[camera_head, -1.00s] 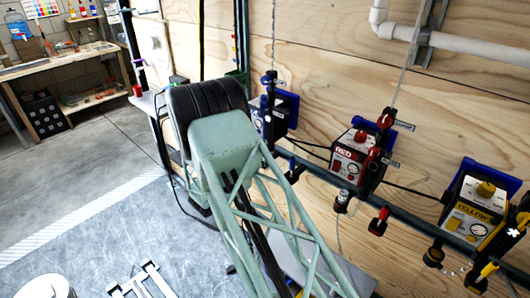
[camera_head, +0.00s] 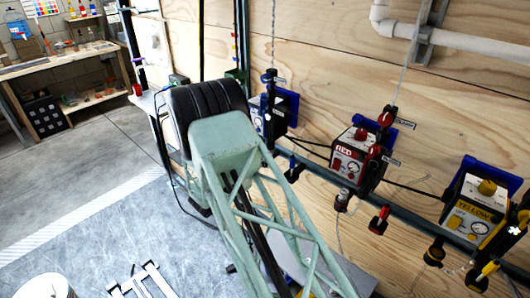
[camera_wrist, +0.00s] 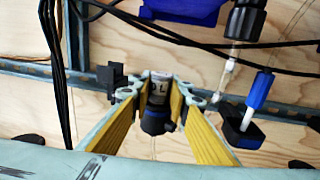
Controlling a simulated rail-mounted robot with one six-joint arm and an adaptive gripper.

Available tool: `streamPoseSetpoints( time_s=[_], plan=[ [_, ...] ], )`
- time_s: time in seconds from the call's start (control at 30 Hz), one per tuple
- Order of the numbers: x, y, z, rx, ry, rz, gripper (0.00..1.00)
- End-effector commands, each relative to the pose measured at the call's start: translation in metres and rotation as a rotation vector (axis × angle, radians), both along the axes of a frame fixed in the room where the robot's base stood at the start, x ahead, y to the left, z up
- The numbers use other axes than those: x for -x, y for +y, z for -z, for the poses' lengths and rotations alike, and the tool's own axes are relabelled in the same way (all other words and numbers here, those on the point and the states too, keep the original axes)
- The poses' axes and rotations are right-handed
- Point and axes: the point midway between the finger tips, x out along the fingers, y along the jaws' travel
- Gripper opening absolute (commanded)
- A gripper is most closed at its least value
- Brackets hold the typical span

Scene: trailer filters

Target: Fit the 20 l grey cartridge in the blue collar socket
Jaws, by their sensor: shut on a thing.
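In the wrist view my gripper (camera_wrist: 163,98) is shut on a small grey cartridge (camera_wrist: 160,88), held between the tips of its yellow-padded fingers. An "L" shows on its pale label; its near end is dark. A black fitting with a blue part (camera_wrist: 258,90) hangs to the right, apart from the fingers. Another black fitting with a pale tube (camera_wrist: 245,22) is above it. I cannot tell which part is the blue collar socket, or whether the cartridge touches one. In the head view my arm hides the gripper and cartridge. The blue unit (camera_head: 272,113) is on the wall there.
A red unit (camera_head: 357,160) and a yellow unit (camera_head: 474,211) hang farther right along a wall rail (camera_head: 407,217). Dark cables (camera_wrist: 50,60) cross the wrist view near the fingers. A workbench (camera_head: 60,62) stands far left. The floor left of my arm is mostly clear.

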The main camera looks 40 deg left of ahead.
Motion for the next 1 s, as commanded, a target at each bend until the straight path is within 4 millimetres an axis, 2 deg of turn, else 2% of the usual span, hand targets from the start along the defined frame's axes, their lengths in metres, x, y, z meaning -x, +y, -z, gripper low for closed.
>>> streamPoseSetpoints(
  time_s=[0.7, 0.73, 0.9, 1.0],
  plan=[
    [0.0000, 0.0000, 0.0055, 0.000, 0.000, 0.000, 0.07],
    [0.0000, 0.0000, 0.0056, 0.000, 0.000, 0.000, 0.17],
    [0.0000, -0.0001, 0.0055, 0.000, 0.000, 0.000, 0.32],
    [0.0000, -0.0001, 0.0055, 0.000, 0.000, 0.000, 0.32]
  ],
)
